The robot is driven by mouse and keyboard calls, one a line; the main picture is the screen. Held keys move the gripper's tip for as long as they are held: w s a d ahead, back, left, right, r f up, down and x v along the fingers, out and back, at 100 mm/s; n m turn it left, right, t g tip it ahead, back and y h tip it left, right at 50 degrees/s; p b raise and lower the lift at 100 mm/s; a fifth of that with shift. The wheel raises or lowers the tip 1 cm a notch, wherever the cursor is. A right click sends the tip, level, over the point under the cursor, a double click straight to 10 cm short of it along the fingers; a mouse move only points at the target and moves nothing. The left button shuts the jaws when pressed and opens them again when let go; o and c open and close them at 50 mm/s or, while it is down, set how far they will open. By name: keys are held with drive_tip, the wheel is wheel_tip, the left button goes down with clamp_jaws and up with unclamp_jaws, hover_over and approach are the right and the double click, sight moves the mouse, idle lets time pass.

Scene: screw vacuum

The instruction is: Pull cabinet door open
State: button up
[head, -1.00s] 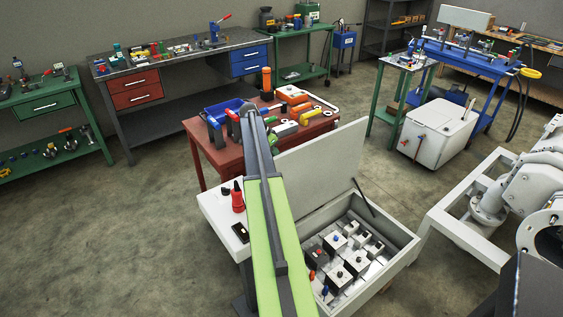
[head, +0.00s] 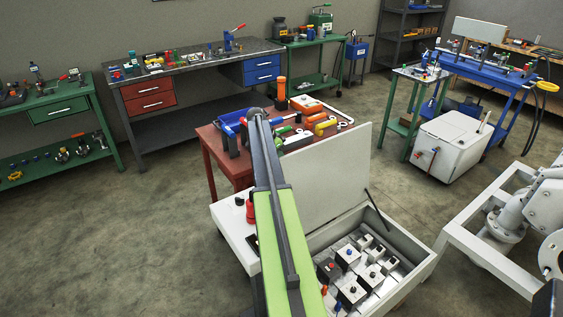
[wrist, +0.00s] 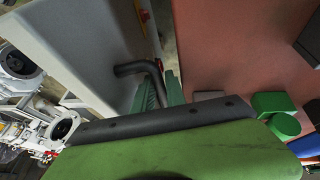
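The cabinet (head: 418,262) is a low pale box at the lower middle of the head view. Its flat door (head: 325,165) stands raised like a lid, and several switches and blocks show inside. In the wrist view the door (wrist: 75,40) is the grey panel at upper left, with a bent black handle (wrist: 132,69). My gripper (wrist: 160,95) has green ridged fingers, one on each side of the handle bar, and looks closed on it. In the head view my green arm reaches past the door's left side, and I cannot make out the gripper there.
A red table (head: 215,150) with tools stands close behind the door; its top (wrist: 230,40) fills the wrist view's right side. A white side shelf (head: 232,225) lies left of the cabinet. A white pipe frame (head: 480,225) stands to the right. Open floor lies at left.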

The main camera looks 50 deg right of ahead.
drive_tip(key=o, duration=0.3)
drive_tip(key=shift+o, duration=0.2)
drive_tip(key=shift+a, duration=0.1)
drive_tip(key=shift+w, duration=0.1)
drive_tip(key=p+v, duration=0.7)
drive_tip(key=v, duration=0.1)
